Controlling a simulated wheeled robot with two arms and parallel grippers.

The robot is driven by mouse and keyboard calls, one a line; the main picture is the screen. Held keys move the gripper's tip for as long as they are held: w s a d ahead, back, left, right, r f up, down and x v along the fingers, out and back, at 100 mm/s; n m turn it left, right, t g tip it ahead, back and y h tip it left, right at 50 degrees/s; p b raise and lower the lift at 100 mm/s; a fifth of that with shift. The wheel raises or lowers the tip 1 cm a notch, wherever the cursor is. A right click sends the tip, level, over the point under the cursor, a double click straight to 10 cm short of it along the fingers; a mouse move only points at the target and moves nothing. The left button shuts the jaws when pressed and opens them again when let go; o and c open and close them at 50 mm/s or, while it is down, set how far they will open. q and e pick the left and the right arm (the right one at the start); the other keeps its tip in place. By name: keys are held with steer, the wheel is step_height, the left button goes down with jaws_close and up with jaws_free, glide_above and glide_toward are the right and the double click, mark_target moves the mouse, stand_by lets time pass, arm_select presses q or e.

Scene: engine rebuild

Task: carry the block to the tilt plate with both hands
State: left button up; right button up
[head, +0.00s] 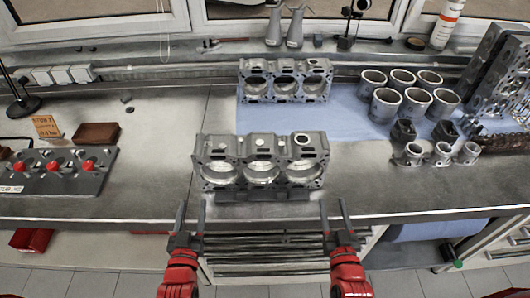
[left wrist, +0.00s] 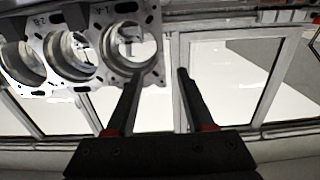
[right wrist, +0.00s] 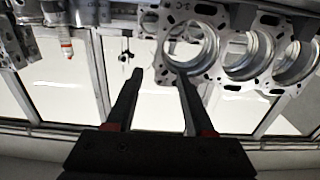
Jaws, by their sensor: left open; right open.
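A grey metal engine block (head: 260,145) with three large bores sits near the front edge of the bench, on a dark low support (head: 265,195). Its bored face also shows in the left wrist view (left wrist: 88,72) and the right wrist view (right wrist: 225,75). My left gripper (head: 190,215) is open and empty, in front of the block's left end. My right gripper (head: 335,214) is open and empty, in front of its right end. Neither visibly grips the block. I cannot tell for sure which thing is the tilt plate.
A second, similar block (head: 285,80) stands behind on a blue mat (head: 345,125). Metal cylinders (head: 386,104) and smaller parts stand right. A grey plate with red knobs (head: 55,172), a brown box (head: 97,133) and an orange card (head: 46,126) are left. Bench between is mostly clear.

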mark_target(200, 160)
arm_select(q)
steer(key=w, duration=1.7)
steer(key=shift+w+a, duration=0.15)
arm_select(e)
steer(key=w, duration=1.7)
steer(key=shift+w+a+r, duration=0.1)
steer(key=shift+w, duration=0.05)
arm_select(q)
jaws_close()
arm_select(e)
jaws_close()
arm_select(q)
steer(key=shift+r, duration=0.15)
arm_select(e)
steer(key=shift+r, duration=0.1)
